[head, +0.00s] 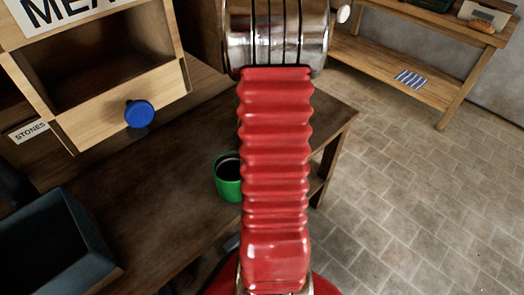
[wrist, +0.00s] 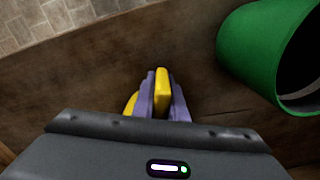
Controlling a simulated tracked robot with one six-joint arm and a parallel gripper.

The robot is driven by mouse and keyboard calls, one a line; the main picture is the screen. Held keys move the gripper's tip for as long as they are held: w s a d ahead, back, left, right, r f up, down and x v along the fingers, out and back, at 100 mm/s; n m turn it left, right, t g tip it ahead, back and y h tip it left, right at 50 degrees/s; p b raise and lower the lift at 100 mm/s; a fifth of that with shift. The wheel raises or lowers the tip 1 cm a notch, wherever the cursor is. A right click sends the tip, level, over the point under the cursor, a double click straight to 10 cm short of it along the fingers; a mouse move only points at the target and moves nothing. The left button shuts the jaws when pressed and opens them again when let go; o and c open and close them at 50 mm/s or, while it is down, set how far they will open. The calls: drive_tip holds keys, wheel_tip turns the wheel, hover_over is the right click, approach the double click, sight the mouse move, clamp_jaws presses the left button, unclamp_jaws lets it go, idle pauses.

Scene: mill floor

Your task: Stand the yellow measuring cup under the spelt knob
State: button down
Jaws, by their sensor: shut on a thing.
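In the wrist view my gripper (wrist: 162,80) is shut on a yellow piece (wrist: 161,92), seemingly the handle of the yellow measuring cup. More yellow (wrist: 130,103) shows left of the fingers; the rest of the cup is hidden behind my gripper body. Brown tabletop lies below; I cannot tell whether the cup touches it. In the head view neither my gripper nor the yellow cup shows. A blue knob (head: 139,113) sits on the front of a wooden bin (head: 82,117) at the upper left. No label reading spelt is visible.
A green cup (head: 228,178) stands on the dark table (head: 150,215), close right of my gripper in the wrist view (wrist: 245,50). A dark blue-grey crate (head: 95,250) is at left. A "STONES" label (head: 30,131) is below the bin. A wooden bench (head: 400,75) stands behind.

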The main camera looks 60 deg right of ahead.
drive_tip(key=c, duration=1.7)
unclamp_jaws()
drive_tip(key=shift+r, duration=0.1)
